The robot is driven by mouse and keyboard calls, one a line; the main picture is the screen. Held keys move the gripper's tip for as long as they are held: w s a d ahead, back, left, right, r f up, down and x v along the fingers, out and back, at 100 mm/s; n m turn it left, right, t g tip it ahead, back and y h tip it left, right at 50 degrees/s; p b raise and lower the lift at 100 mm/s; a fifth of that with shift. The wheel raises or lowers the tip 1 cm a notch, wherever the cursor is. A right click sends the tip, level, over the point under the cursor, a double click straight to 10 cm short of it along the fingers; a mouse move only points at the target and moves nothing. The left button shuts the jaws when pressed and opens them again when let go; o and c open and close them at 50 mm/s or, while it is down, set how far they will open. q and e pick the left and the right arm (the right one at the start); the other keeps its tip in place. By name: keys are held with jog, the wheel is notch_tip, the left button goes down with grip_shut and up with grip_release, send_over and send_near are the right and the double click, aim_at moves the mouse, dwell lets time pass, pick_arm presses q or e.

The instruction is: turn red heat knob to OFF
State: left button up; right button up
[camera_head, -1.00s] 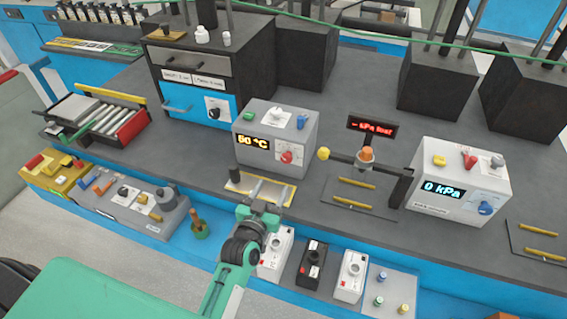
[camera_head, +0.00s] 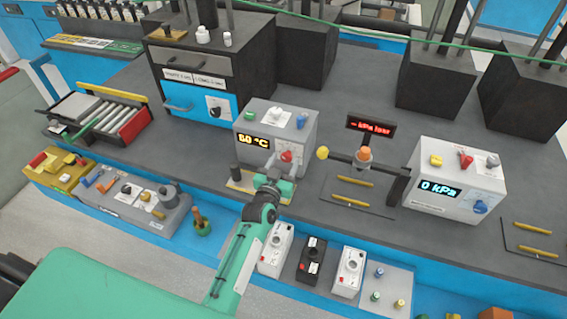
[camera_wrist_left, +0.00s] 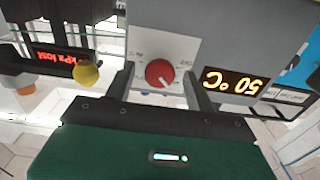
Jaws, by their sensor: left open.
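The red heat knob (camera_head: 286,156) is on the front face of the grey heater box (camera_head: 297,125), right of its orange temperature display (camera_head: 254,141). In the left wrist view the red knob (camera_wrist_left: 159,73) sits upside down on its white dial plate, with a pale pointer mark; the display (camera_wrist_left: 235,83) is beside it. My left gripper (camera_head: 280,168) is just in front of the knob. In the wrist view its open fingers (camera_wrist_left: 160,82) stand on either side of the knob, and I cannot tell whether they touch it. My right gripper is not in view.
A yellow ball-ended lever (camera_head: 323,153) is close to the right of the heater box. The white pressure box (camera_head: 455,180) is farther right. Small switch boxes (camera_head: 313,260) line the front edge.

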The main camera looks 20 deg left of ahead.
pick_arm(q)
jog(key=shift+c, duration=0.4)
jog(key=c, duration=0.9)
jog(key=shift+n, duration=0.3)
jog(key=n, duration=0.3)
jog(key=shift+n, duration=2.6)
jog(key=shift+d, duration=0.1)
